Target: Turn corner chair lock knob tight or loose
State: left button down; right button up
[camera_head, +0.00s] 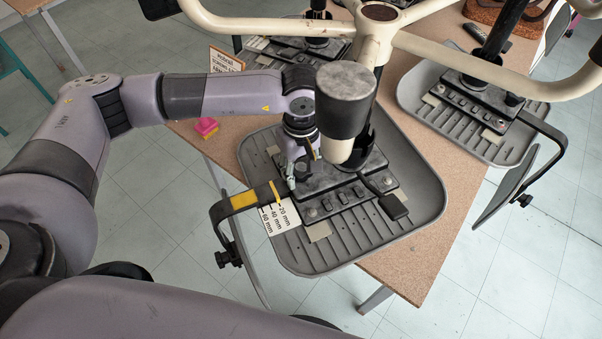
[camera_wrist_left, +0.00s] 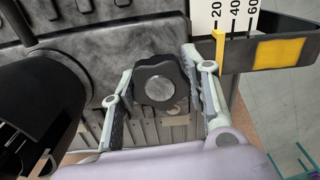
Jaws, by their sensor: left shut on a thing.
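An upturned chair seat (camera_head: 420,210) lies on the table with a dark mechanism plate (camera_head: 318,180) on its underside. My left gripper (camera_head: 291,172) reaches down to the plate's near left edge, by the base of the armrest bracket. In the left wrist view, the black lobed lock knob (camera_wrist_left: 158,80) with a grey centre sits between the two fingers, and the gripper is shut on it. In the head view the gripper hides the knob. The bracket (camera_head: 235,203) carries a yellow band and lies beside a scale (camera_head: 282,214) marked in mm. My right gripper is not in view.
The chair's column (camera_head: 342,105) and cream leg base (camera_head: 440,45) rise close beside my left arm. A second upturned chair seat (camera_head: 425,95) is at the right. A pink and yellow block (camera_head: 206,127) and a sign (camera_head: 224,61) are on the table (camera_head: 405,270).

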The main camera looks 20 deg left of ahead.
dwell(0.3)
pick_arm(q)
jog(key=shift+f+m+b, duration=0.25)
jog(key=shift+m+b, duration=0.45)
jog(key=shift+b, duration=0.05)
jog(key=shift+m+b, duration=0.75)
jog(key=shift+m, duration=0.05)
jog(key=c, duration=1.3)
grip_release()
jog(key=shift+r+p, duration=0.25)
jog(key=shift+p, duration=0.05)
jog(key=o, duration=0.7)
